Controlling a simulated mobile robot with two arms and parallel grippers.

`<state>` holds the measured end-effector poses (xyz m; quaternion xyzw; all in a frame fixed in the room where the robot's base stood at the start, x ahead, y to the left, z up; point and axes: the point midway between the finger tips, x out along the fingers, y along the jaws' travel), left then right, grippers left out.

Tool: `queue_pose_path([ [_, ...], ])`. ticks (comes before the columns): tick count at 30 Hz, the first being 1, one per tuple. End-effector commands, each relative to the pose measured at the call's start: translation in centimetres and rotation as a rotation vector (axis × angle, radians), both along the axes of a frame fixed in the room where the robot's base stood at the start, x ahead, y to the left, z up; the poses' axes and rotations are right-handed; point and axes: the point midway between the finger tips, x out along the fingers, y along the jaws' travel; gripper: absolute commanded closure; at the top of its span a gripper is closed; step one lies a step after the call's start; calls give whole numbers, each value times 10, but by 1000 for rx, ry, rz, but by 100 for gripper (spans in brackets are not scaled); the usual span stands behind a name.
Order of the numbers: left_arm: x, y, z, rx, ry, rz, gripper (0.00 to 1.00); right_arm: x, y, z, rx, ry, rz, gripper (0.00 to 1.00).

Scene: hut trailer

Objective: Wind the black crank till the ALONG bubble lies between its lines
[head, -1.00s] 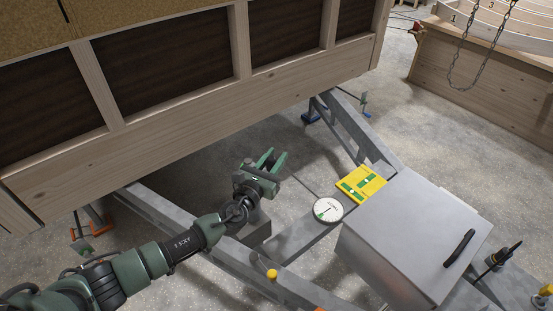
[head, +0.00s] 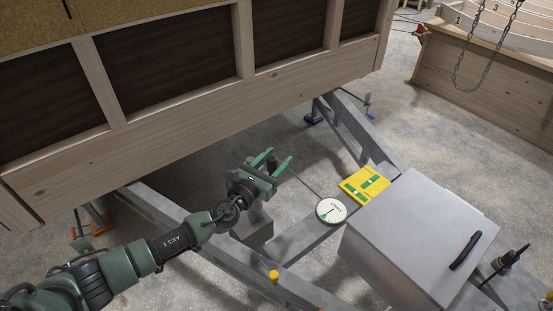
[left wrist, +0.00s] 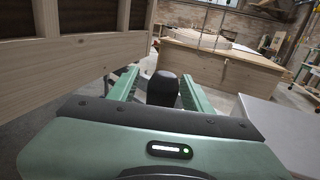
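My left gripper (head: 276,162) is over the trailer's grey frame, below the hut's wooden side. Its green fingers are apart, and they also show in the left wrist view (left wrist: 160,85). There a black rounded grip (left wrist: 162,88) stands between the fingers, close to the palm; I cannot tell whether either finger touches it. Its lower part is hidden. A yellow level (head: 364,185) with two green vials lies right of the gripper on the frame. Its bubbles are too small to judge against the lines. A white round dial (head: 331,210) sits beside it. My right gripper is out of view.
A grey box (head: 415,235) with a black handle (head: 465,250) stands on the frame at right. A yellow knob (head: 273,275) rises from the near beam. The wooden hut wall (head: 190,130) overhangs behind the gripper. A wooden bench (head: 480,80) stands at back right.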

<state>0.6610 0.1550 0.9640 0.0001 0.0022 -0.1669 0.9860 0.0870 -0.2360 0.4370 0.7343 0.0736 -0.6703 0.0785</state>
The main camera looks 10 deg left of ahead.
Motion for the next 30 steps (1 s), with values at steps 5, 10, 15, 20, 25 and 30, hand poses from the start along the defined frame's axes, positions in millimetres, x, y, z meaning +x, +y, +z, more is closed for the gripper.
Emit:
queue_pose_path([
  [5, 0, 0, 1, -1, -3, 0, 51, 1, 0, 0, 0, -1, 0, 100],
  [10, -14, 5, -1, 1, 0, -1, 51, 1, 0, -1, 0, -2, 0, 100],
  [15, -43, 16, -1, 1, 1, 0, 51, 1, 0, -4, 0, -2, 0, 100],
  [20, -64, 23, -2, 1, 0, 1, 51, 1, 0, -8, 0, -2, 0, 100],
  [25, -73, 26, 0, 0, -1, 0, 51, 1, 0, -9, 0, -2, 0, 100],
  [30, -74, 26, 1, 0, -1, 0, 51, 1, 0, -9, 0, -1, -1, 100],
])
